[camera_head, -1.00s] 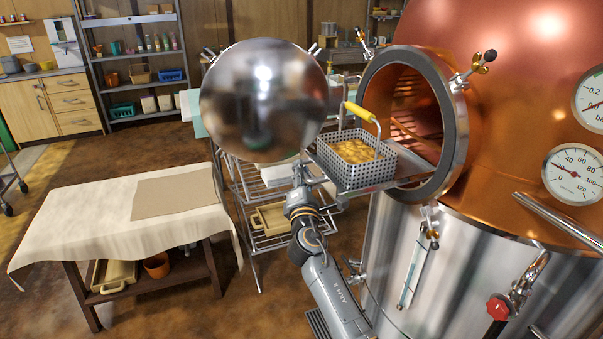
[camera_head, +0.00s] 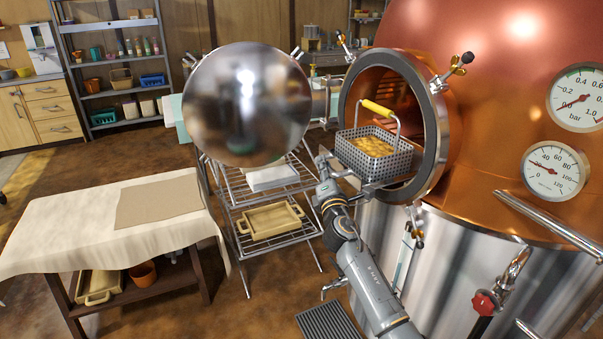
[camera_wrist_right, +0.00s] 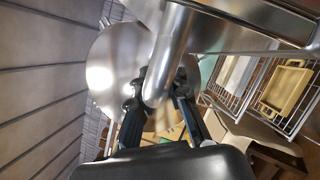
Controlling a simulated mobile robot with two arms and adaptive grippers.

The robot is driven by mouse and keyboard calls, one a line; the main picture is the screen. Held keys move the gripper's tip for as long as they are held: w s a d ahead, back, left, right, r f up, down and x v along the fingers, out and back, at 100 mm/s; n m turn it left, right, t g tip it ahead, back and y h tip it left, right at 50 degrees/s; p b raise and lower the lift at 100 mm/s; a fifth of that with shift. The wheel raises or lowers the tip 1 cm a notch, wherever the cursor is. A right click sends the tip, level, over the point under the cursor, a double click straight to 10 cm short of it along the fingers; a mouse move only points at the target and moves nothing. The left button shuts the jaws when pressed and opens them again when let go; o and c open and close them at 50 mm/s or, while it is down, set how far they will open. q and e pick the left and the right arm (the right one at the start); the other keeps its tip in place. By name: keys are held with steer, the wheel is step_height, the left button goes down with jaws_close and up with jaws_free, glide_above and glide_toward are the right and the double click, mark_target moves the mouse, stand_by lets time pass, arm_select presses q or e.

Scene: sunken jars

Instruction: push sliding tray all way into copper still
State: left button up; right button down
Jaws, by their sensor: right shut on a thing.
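The copper still (camera_head: 480,130) stands at the right, with its round opening (camera_head: 437,150) facing left. The metal sliding tray (camera_head: 341,170) lies partly inside the opening, its front end sticking out. A perforated basket (camera_head: 372,167) with yellow contents and a yellow-gripped handle (camera_head: 376,108) stands on the tray at the mouth. My right gripper (camera_head: 323,163) is at the tray's front end. In the right wrist view my right gripper (camera_wrist_right: 160,88) is shut on a metal bar (camera_wrist_right: 167,60), apparently the tray's handle. The tray's far end is hidden. My left gripper is not in view.
The polished round door (camera_head: 250,105) hangs open left of the opening. Clamp knobs (camera_head: 467,58) stick out around the rim. A wire rack (camera_head: 285,232) with a yellow tray (camera_head: 270,221) stands below the door. A cloth-covered table (camera_head: 100,220) is at the left.

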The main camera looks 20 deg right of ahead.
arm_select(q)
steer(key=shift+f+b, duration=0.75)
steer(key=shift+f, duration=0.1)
arm_select(e)
steer(key=d, duration=1)
steer(key=shift+w+d, duration=0.35)
steer(key=shift+w, duration=0.05)
steer(key=c, duration=1.3)
jaws_free()
steer(key=v, duration=1.2)
steer(key=shift+f, duration=0.15)
